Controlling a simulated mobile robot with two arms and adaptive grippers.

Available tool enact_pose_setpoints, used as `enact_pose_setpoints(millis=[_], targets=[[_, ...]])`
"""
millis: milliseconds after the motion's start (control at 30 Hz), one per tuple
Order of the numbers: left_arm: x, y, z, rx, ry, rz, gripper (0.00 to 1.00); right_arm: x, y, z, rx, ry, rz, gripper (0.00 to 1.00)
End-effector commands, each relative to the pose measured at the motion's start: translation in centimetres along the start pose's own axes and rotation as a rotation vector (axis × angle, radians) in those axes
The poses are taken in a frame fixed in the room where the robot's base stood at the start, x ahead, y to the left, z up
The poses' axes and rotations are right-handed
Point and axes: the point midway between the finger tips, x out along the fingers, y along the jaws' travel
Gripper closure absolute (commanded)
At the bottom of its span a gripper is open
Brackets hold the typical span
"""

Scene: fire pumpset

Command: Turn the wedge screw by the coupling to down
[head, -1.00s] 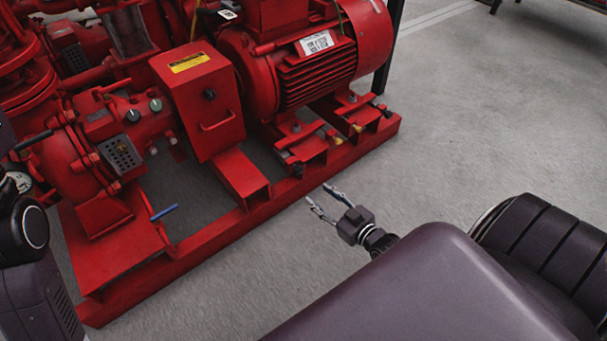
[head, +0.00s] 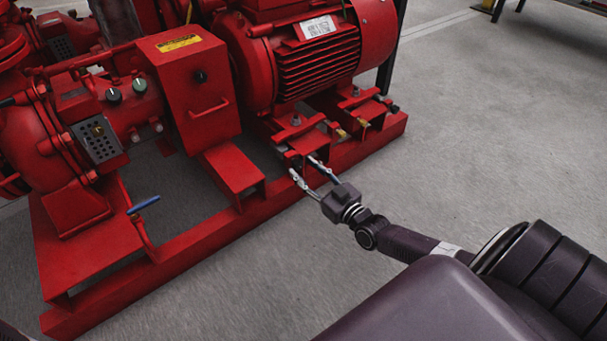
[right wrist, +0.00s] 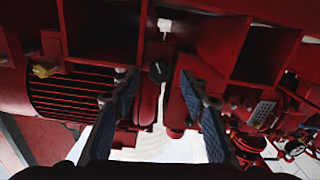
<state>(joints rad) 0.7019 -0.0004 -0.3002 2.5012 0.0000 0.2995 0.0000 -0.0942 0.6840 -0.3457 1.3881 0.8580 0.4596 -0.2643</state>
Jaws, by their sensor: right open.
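My right gripper (head: 305,170) is open and empty, with its two fingers pointing at the near motor foot at the coupling end of the red base frame. In the right wrist view its blue-padded fingers (right wrist: 165,95) stand wide apart. A small pale T-shaped screw head (right wrist: 164,25), which looks like the wedge screw by the coupling, shows near the top of that view, beyond the fingertips and not between them. In the head view the fingertips partly hide that spot, so its turn is hard to tell. My left gripper is out of view.
The red motor (head: 315,60) stands above the frame rail (head: 345,150). The red coupling guard (head: 190,90) has a black knob (head: 200,77) and a handle. A blue-handled lever (head: 143,204) sits further left. The grey floor (head: 480,130) on the right is clear.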

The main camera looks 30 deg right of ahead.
Motion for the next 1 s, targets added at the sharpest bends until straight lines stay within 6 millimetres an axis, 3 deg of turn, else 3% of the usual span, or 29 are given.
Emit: enact_pose_setpoints(millis=[133, 433, 800, 1000], targets=[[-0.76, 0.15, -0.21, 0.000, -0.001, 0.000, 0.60, 1.10, -0.03, 0.13, 0.001, 0.000, 0.000, 0.60], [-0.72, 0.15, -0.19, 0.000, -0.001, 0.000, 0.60, 1.31, -0.03, -0.02, 0.001, -0.001, 0.000, 0.60], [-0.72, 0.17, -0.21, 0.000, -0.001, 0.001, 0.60, 1.28, -0.03, 0.01, 0.001, -0.001, 0.000, 1.00], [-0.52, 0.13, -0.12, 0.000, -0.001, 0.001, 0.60, 1.27, -0.03, -0.05, -0.010, -0.001, 0.000, 1.00]])
